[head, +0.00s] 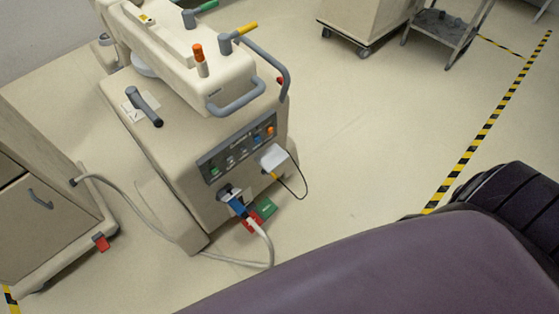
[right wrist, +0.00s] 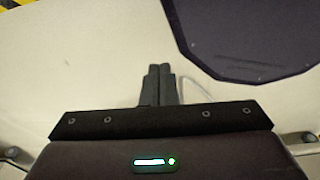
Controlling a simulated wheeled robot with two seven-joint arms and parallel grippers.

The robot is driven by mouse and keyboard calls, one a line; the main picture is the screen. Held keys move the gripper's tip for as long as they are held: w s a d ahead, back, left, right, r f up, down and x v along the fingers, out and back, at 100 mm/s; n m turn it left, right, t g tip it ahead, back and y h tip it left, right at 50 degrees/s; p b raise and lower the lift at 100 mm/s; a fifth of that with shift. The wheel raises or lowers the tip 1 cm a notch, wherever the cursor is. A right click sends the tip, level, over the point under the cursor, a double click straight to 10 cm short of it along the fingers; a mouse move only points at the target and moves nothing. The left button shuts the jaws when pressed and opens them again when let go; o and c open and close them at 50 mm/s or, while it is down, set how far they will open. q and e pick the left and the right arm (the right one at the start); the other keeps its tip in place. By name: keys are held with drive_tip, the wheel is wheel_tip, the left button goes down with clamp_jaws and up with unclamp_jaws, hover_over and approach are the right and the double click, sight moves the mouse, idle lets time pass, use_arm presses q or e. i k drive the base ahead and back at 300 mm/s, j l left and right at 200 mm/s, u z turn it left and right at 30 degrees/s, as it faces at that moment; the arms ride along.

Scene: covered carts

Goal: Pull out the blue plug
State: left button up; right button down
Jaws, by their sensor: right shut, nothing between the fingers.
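The blue plug (head: 238,206) sits at the socket low on the end face of a beige wheeled machine (head: 170,140) in the head view. A pale cable (head: 262,238) runs from it to the floor and away to the left cabinet. My right gripper (right wrist: 160,68) shows in the right wrist view, shut and empty, over bare floor. The plug does not show in that view. Neither gripper shows in the head view, so their distance from the plug cannot be told.
A cabinet (head: 40,215) stands at left. A red and a green pedal (head: 265,208) lie just below the plug. A white box with a thin black cord (head: 273,157) is above right. Carts (head: 365,22) stand at the back. Floor right of the machine is clear.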

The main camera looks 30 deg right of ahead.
sight(233, 204)
drive_tip(key=l, duration=0.65)
drive_tip(key=k+l, duration=0.1)
drive_tip(key=l, duration=0.55)
